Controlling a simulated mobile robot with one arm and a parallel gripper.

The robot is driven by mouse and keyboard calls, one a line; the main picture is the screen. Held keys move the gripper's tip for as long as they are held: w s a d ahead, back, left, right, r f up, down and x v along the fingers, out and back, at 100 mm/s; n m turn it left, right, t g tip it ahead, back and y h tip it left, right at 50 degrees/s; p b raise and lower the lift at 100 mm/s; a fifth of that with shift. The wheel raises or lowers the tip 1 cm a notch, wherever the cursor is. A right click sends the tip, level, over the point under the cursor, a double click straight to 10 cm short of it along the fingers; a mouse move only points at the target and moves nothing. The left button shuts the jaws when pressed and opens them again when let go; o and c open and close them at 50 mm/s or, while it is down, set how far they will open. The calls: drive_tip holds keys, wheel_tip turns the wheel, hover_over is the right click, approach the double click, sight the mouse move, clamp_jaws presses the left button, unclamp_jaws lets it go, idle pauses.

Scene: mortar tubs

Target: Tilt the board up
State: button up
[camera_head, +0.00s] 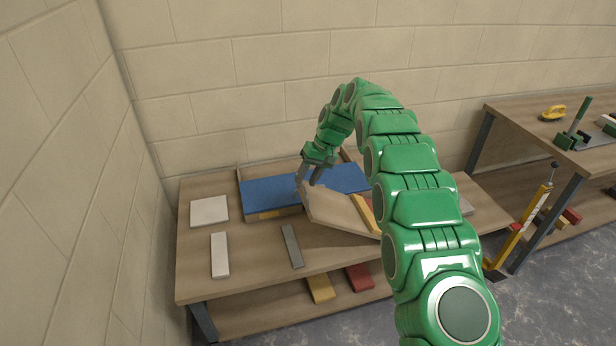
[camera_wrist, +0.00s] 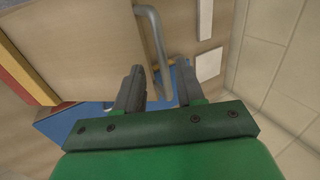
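The light wooden board (camera_head: 338,211) lies at a slant, with its left end near my gripper and its right part hidden behind my arm. In the wrist view the board (camera_wrist: 85,38) fills the upper left, with a bent grey metal handle (camera_wrist: 153,45) along its edge. My gripper (camera_head: 310,178) is at the board's left end. In the wrist view the fingers of my gripper (camera_wrist: 158,82) stand apart, one on each side of the handle, with a visible gap. Whether either finger touches the handle is hard to tell.
A blue panel (camera_head: 270,190) lies behind the board on the wooden workbench (camera_head: 255,250). A yellow strip (camera_head: 363,210) shows beside the board. A white square tile (camera_head: 209,210), a white strip (camera_head: 220,255) and a grey strip (camera_head: 292,246) lie at the left.

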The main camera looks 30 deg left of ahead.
drive_tip(key=v, duration=0.7)
drive_tip(key=shift+r, duration=0.4)
drive_tip(key=shift+w+d, duration=0.1)
drive_tip(key=shift+d, duration=0.1)
drive_tip(key=s+d+r+m+t, duration=0.15)
drive_tip(key=s+d+r, duration=0.3)
drive_tip(key=d, duration=0.55)
drive_tip(key=s+d+r+m+h, duration=0.1)
drive_tip(key=s+d+r+m, duration=0.15)
drive_tip(key=d+r, duration=0.45)
drive_tip(key=s+d+r+m, duration=0.15)
drive_tip(key=s+d, duration=0.25)
drive_tip(key=d, duration=0.8)
drive_tip(key=s+d+m+h, duration=0.2)
drive_tip(key=s+d, duration=1.2)
drive_tip(key=s, duration=0.1)
drive_tip(key=s+d+f, duration=0.2)
drive_tip(key=s+d, duration=0.2)
drive_tip(key=s, duration=0.5)
drive_tip(key=s+d+f+m, duration=0.1)
drive_tip(key=s+d, duration=0.3)
drive_tip(key=s, duration=0.6)
drive_tip(key=shift+f+h, duration=0.3)
drive_tip(key=shift+f, duration=0.45)
